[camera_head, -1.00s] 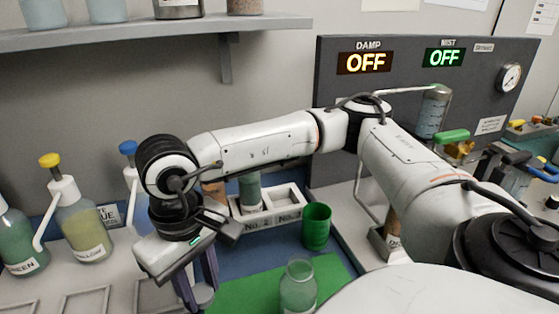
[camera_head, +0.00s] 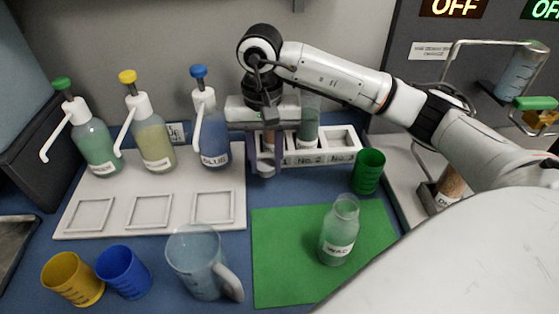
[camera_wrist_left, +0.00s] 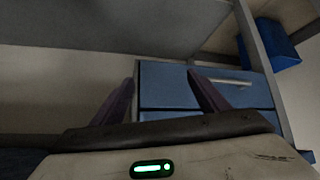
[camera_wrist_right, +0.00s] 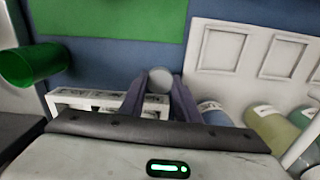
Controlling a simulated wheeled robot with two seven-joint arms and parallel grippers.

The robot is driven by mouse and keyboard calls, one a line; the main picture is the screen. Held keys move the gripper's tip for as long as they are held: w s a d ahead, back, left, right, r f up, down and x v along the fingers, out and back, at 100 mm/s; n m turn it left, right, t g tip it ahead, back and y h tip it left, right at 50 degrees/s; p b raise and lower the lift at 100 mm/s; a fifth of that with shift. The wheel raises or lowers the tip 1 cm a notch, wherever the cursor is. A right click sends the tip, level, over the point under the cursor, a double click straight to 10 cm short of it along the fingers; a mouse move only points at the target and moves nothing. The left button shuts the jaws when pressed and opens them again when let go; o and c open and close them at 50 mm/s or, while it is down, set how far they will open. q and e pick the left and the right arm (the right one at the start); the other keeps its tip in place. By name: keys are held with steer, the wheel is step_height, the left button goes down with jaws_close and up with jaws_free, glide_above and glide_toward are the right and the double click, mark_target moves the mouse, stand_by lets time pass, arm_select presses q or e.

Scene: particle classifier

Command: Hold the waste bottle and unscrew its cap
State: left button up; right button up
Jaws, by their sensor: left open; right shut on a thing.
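The waste bottle (camera_head: 338,235), clear with greenish contents and a white label, stands upright on the green mat (camera_head: 283,275). I see no cap on its mouth. My right gripper (camera_head: 265,165) is at the left end of the white rack, apart from the bottle, fingers pointing down. It is shut on a small pale round thing (camera_wrist_right: 160,78), seen between the fingertips in the right wrist view; I cannot tell whether it is the cap. My left gripper (camera_wrist_left: 162,95) is open and empty in the left wrist view, facing blue drawers, and is outside the head view.
The white rack (camera_head: 343,156) holds a green bottle (camera_head: 309,122). A green cup (camera_head: 369,171) stands beside it. Pump bottles (camera_head: 156,143) line the left tray. A clear jug (camera_head: 196,262), blue cup (camera_head: 123,272) and yellow cup (camera_head: 72,279) stand at the front left.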

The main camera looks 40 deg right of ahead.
mark_target(267, 191)
steer(key=shift+f, duration=3.6)
steer(key=o, duration=1.2)
steer(key=shift+r, duration=0.15)
steer(key=shift+c, duration=0.2)
steer(key=shift+r+p, duration=0.3)
step_height(267, 191, up, 12)
steer(key=shift+f+b, duration=0.1)
steer(key=shift+b, duration=0.45)
